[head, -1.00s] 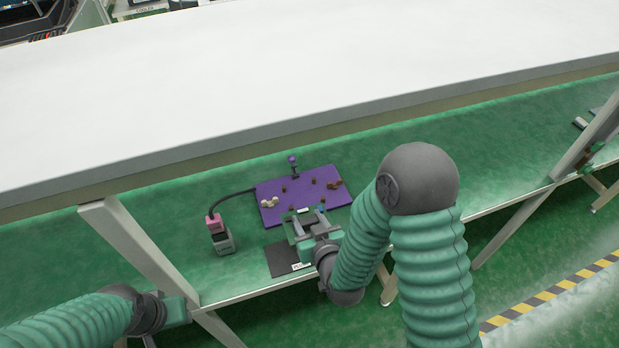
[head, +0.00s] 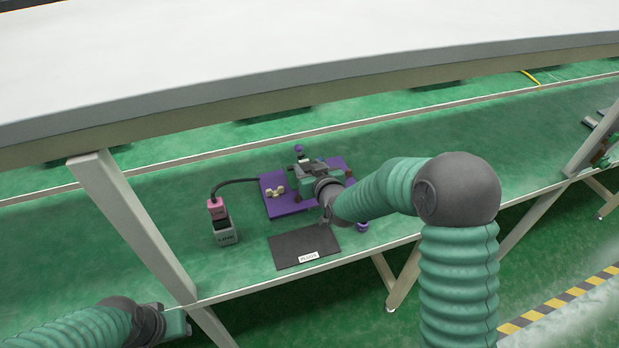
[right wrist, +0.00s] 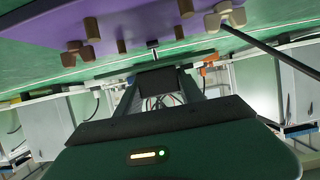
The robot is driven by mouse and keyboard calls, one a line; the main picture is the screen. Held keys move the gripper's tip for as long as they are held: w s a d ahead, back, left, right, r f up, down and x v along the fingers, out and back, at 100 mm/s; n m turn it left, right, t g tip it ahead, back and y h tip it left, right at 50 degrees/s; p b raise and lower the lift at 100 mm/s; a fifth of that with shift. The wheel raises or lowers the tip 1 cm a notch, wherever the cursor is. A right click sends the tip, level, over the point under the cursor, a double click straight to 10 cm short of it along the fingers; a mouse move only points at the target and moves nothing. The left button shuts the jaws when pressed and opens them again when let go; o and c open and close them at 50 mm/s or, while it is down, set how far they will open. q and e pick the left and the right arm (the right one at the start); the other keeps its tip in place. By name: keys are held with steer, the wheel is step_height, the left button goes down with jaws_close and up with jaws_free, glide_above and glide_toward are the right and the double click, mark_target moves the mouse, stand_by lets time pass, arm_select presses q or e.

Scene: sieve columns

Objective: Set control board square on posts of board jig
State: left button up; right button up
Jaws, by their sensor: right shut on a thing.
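The board jig is a purple plate (head: 277,208) lying on the green shelf, and its underturned-looking surface fills the top of the right wrist view (right wrist: 160,20). My right gripper (head: 308,168) is over the jig's back part, shut on the control board. The board is mostly hidden by the gripper, and I cannot tell whether it touches the posts. Brown posts or clips (right wrist: 75,54) and a pale clip (right wrist: 225,17) show on the jig. My left gripper (head: 176,322) is low at the left, away from the jig; its jaws cannot be made out.
A dark labelled mat (head: 300,245) lies bare in front of the jig. A grey box with a pink top (head: 222,228) stands left, its black cable running to the jig. A purple knob (head: 298,149) stands behind. A white upper surface (head: 300,45) overhangs; a leg (head: 130,225) stands left.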

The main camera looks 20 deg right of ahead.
step_height(320, 180, down, 4)
steer(key=shift+s+r+b, duration=0.15)
steer(key=shift+r+b, duration=0.1)
steer(key=shift+b, duration=0.05)
steer(key=shift+d+f, duration=0.1)
steer(key=shift+d, duration=0.3)
steer(key=o, duration=1.4)
steer(key=shift+d, duration=0.1)
arm_select(q)
steer(key=shift+f, duration=0.4)
arm_select(e)
steer(key=shift+a, duration=0.35)
